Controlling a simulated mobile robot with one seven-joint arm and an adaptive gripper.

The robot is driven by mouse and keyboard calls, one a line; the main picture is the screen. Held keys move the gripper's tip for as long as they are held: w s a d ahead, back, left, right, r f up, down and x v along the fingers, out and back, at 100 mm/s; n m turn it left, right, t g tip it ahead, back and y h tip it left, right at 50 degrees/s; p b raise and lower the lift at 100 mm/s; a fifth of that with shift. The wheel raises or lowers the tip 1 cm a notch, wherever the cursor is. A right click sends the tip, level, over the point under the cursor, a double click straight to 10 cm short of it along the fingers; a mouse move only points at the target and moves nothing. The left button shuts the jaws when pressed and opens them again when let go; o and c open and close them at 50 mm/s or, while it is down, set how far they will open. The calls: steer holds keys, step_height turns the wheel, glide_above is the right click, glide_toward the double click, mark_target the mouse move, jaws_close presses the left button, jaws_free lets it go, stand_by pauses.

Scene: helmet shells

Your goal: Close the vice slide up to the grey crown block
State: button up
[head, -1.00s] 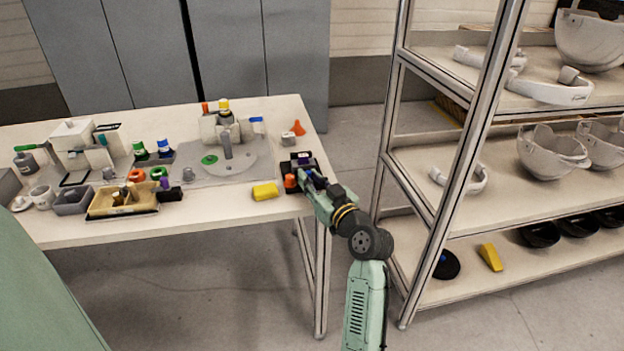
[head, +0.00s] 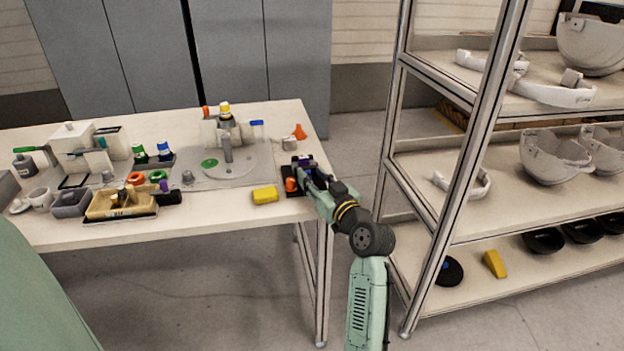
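My gripper (head: 308,170) is over the right end of the workbench, pointing down at a small dark fixture (head: 288,193). An orange knob-like part (head: 291,184) stands at the fixture's left side, and a bit of purple shows between the dark fingers. This fixture may be the vice, but the fingers cover most of it, and I cannot make out its slide. I cannot tell whether the fingers touch anything or how far apart they are. A small grey block (head: 289,143) sits behind the fixture; I cannot tell whether it is the crown block.
A yellow block (head: 265,194) lies left of the fixture, and an orange cone (head: 299,131) stands behind it. A grey plate (head: 240,172) with a post and bottles is further left. A wooden tray (head: 104,213) holds small parts. A shelf rack (head: 462,180) with helmet shells stands on the right.

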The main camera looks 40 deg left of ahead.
steer(key=shift+s, duration=0.1)
steer(key=shift+s+d, duration=0.1)
steer(key=shift+d, duration=0.1)
steer(key=v, duration=1.1)
steer(key=shift+d, duration=0.3)
